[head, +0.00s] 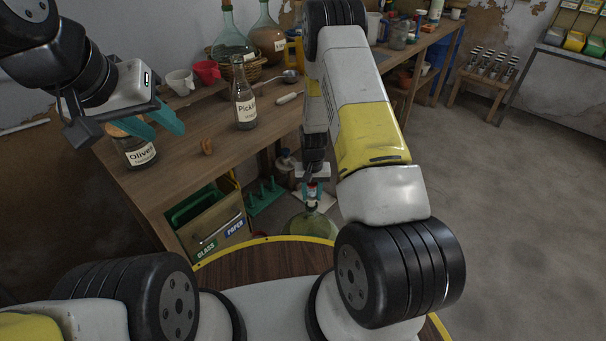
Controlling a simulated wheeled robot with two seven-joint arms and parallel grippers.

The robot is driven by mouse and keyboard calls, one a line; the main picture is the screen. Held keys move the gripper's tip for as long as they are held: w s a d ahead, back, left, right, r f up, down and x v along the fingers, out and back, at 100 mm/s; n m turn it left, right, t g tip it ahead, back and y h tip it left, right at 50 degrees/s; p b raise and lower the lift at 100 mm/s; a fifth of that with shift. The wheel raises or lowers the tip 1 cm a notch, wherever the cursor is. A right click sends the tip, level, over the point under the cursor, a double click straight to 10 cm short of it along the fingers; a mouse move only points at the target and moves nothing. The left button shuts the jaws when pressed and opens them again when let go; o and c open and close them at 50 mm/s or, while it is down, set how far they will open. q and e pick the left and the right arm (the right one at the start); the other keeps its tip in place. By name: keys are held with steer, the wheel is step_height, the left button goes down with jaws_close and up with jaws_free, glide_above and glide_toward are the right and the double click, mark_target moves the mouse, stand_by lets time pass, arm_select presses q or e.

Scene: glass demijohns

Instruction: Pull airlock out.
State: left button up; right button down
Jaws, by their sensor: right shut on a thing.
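A green glass demijohn (308,224) stands low, beyond the yellow-edged round top and partly hidden by it. A small airlock with a red top (311,189) shows just above its neck. I cannot tell whether the airlock is still seated in the neck or clear of it. My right gripper (312,180) points down over the demijohn and is shut on the airlock; its fingertips are small and dark here. My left gripper (170,135), with teal fingers, is open and empty above the wooden bench, near the Olives jar (139,150).
The wooden bench (185,160) holds a Pickles bottle (245,108), a red cup (207,72), a white cup (180,82) and a basketed demijohn (233,45). A glass and paper bin (215,225) and a green peg rack (265,197) stand beside the demijohn.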

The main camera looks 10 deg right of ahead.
steer(key=shift+r, duration=1.25)
steer(key=shift+r, duration=0.15)
steer(key=shift+r, duration=1.35)
